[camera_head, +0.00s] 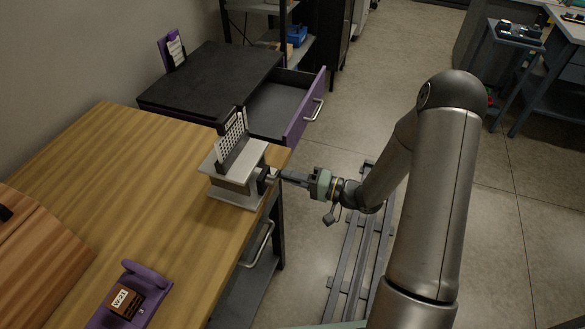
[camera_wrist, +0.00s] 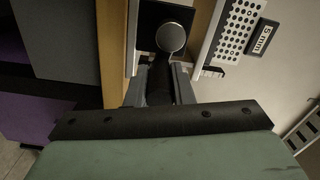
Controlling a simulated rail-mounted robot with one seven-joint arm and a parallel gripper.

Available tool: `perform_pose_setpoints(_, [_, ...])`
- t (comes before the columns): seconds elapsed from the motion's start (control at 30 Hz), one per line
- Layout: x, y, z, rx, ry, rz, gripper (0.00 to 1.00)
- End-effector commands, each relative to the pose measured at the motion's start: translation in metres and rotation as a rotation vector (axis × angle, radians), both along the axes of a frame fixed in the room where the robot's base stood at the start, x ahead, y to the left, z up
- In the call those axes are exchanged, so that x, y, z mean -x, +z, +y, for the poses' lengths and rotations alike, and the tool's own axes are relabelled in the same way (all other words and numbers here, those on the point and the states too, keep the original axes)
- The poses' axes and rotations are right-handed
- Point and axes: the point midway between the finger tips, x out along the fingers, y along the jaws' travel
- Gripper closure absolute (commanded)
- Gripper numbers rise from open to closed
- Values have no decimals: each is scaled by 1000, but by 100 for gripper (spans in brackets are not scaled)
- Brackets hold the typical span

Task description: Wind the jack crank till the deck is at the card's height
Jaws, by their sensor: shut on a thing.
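The jack (camera_head: 235,178) stands near the right edge of the wooden table. Its pale deck (camera_head: 213,163) is level and raised above its base, and carries an upright white perforated lattice (camera_head: 234,139) in a dark holder. The crank (camera_head: 264,181) is on the jack's right side, with a round dark hub (camera_wrist: 170,38) in the wrist view. My gripper (camera_head: 280,176) is shut on the crank's dark handle (camera_wrist: 158,80), between both fingers. A small label (camera_wrist: 262,37), apparently reading 5 mm, shows beside the lattice. A white card (camera_head: 175,50) stands in a purple holder at the back.
A purple holder with a brown block labelled W-21 (camera_head: 125,300) lies at the table's front. A wooden box (camera_head: 40,250) is at left. A black-topped cabinet (camera_head: 210,75) has a purple-fronted drawer (camera_head: 303,115) pulled open behind the jack. The table's middle is clear.

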Motion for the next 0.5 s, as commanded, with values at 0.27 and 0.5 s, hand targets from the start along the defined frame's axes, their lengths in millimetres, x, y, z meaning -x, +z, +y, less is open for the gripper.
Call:
perform_pose_setpoints(0.27, [3,-7,1,-109,0,241,100])
perform_pose_setpoints(0.5, [7,-14,2,-203,0,447,100])
